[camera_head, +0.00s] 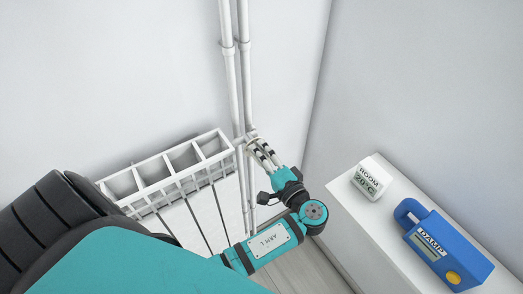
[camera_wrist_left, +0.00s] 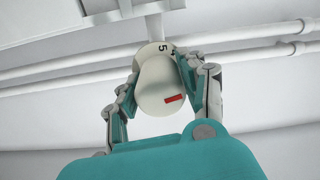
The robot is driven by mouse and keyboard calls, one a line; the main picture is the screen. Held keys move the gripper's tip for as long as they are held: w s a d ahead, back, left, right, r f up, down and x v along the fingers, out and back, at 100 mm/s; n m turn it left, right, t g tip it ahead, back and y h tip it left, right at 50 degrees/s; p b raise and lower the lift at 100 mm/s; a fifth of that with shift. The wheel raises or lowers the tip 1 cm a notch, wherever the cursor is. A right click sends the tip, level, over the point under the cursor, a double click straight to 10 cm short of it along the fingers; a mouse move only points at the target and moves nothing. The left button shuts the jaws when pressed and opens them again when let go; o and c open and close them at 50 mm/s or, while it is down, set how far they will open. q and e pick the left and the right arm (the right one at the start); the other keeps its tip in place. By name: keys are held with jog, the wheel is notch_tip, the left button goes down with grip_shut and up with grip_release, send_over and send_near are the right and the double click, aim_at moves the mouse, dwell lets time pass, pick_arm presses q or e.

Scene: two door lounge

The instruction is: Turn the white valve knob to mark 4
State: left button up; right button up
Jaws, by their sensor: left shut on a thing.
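The white valve knob (camera_wrist_left: 160,85) shows in the left wrist view, with a black 5 and part of another mark near its far end and a red bar on its near part. My left gripper (camera_wrist_left: 162,92) is shut on the knob, one finger on each side. In the head view my left gripper (camera_head: 264,155) is at the pipe beside the radiator's right end, and the knob is mostly hidden by the fingers. I cannot read mark 4 clearly. My right gripper is not in view.
A white radiator (camera_head: 165,176) stands against the wall left of the gripper. Vertical white pipes (camera_head: 231,75) run up behind it. At the right, a white ledge (camera_head: 350,205) holds a room thermometer reading 20°C (camera_head: 371,180) and a blue damp meter (camera_head: 443,246).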

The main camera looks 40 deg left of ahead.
pick_arm(q)
jog(key=n+b, duration=0.2)
jog(key=b, duration=0.1)
jog(key=n+b, duration=0.2)
jog(key=b, duration=0.1)
jog(key=shift+f+n, duration=0.2)
jog(key=shift+n, duration=0.2)
jog(key=shift+r+n+b, duration=0.2)
jog(key=shift+n+b, duration=0.5)
jog(key=shift+b, duration=0.2)
jog(key=o, duration=1.2)
jog(key=shift+r, duration=0.1)
notch_tip(320, 180, up, 9)
jog(key=shift+s+r, duration=0.15)
jog(key=shift+w+a+r, duration=0.1)
jog(key=shift+w+r, duration=0.1)
jog(key=shift+r, duration=0.05)
